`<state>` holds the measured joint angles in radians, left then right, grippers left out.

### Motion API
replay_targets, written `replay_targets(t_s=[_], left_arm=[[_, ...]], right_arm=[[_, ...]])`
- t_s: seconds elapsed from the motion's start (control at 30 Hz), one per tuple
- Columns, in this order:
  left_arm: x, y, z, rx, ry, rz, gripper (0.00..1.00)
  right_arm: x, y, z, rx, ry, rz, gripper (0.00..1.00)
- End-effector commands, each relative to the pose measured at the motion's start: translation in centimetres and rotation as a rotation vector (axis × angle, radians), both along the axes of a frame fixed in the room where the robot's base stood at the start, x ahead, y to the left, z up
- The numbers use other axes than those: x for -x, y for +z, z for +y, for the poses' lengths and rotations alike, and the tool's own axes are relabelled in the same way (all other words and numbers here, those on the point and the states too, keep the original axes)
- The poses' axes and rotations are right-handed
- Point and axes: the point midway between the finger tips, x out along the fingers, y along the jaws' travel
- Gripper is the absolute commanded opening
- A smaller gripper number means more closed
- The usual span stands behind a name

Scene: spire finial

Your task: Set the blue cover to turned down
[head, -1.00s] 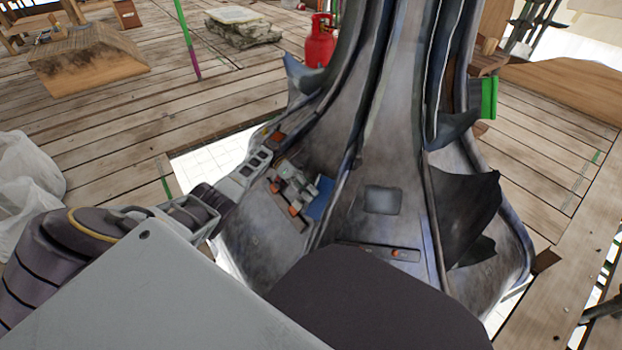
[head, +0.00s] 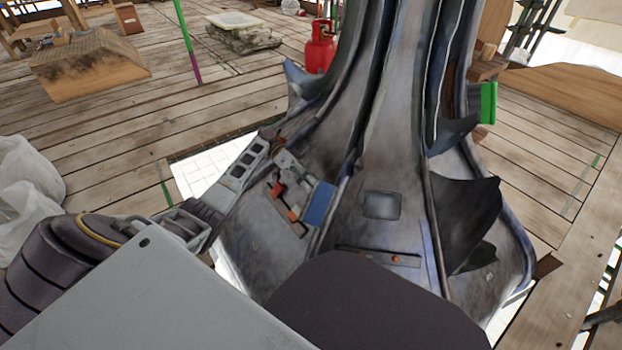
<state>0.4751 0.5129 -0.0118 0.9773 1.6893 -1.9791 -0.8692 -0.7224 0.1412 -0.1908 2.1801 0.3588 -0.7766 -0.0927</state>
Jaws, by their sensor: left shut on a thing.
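The blue cover (head: 320,204) is on the lower left face of the grey spire finial, beside a small panel with orange-red parts (head: 293,214). It stands out from the face at a tilt. My left arm reaches in from the left, and my left gripper (head: 297,187) is at the cover's left side, shut on it. The fingers hide the cover's left edge and the exact contact. My right gripper is not in view.
The grey finial (head: 382,140) rises in the middle, with dark fin-like pieces (head: 468,215) on its right. A low plate with an orange-red knob (head: 396,259) sits on its front face. Wooden planks (head: 130,150) surround it; a red gas bottle (head: 319,50) stands behind.

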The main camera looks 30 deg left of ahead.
Motion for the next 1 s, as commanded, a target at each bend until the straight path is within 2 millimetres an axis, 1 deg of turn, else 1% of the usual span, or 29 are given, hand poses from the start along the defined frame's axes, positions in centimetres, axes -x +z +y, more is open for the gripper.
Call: replay_targets(t_s=[0.03, 0.23, 0.77, 1.0], left_arm=[[-0.1, 0.9, 0.0, 0.005, -0.001, -0.010, 0.37], [-0.1, 2.0, 0.0, 0.004, -0.003, -0.009, 0.37], [-0.1, 2.4, 0.0, 0.004, -0.002, -0.007, 0.37], [0.1, 3.1, 0.5, 0.004, -0.001, -0.008, 0.37]], right_arm=[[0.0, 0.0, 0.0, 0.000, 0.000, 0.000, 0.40], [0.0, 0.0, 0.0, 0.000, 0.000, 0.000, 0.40], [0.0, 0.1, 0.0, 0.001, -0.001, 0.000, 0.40], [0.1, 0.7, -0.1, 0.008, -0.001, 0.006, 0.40]])
